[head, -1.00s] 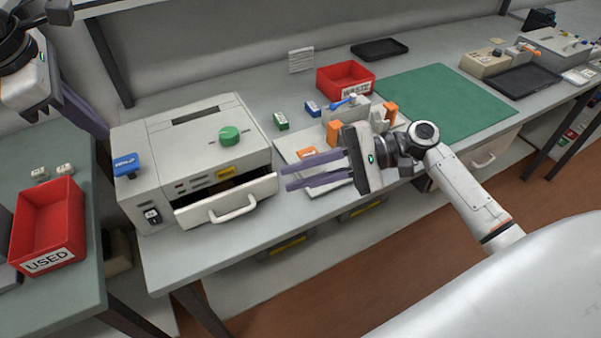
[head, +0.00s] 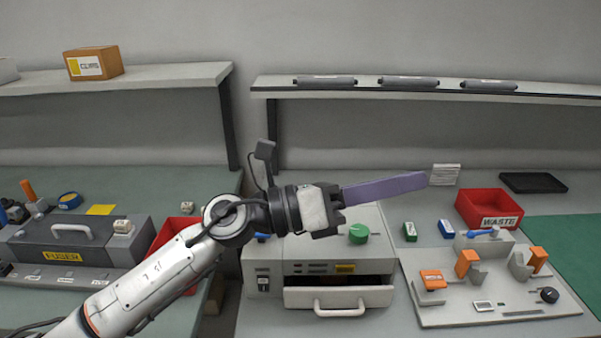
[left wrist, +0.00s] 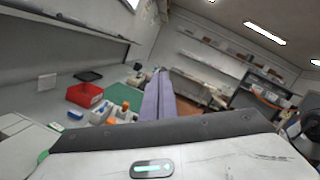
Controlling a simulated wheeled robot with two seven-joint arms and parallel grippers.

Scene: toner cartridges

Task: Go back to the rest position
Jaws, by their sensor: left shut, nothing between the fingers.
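My left gripper (head: 425,180) reaches in from the left and is held in the air in front of the grey box machine, its purple fingers pointing right. The fingers are shut together with nothing between them; they also show closed in the left wrist view (left wrist: 158,98). The grey machine (head: 270,262) has its front drawer (head: 355,297) pulled out, and a green knob (head: 359,233) on top. My arm hides part of the machine's top. My right gripper is not in view.
A fixture board (head: 450,316) with orange blocks stands right of the machine, with the red WASTE bin (head: 464,207) behind it. The red bin (head: 166,238) at left is partly covered by my arm. A shelf (head: 540,94) with grey cylinders runs above. The air around the fingers looks clear.

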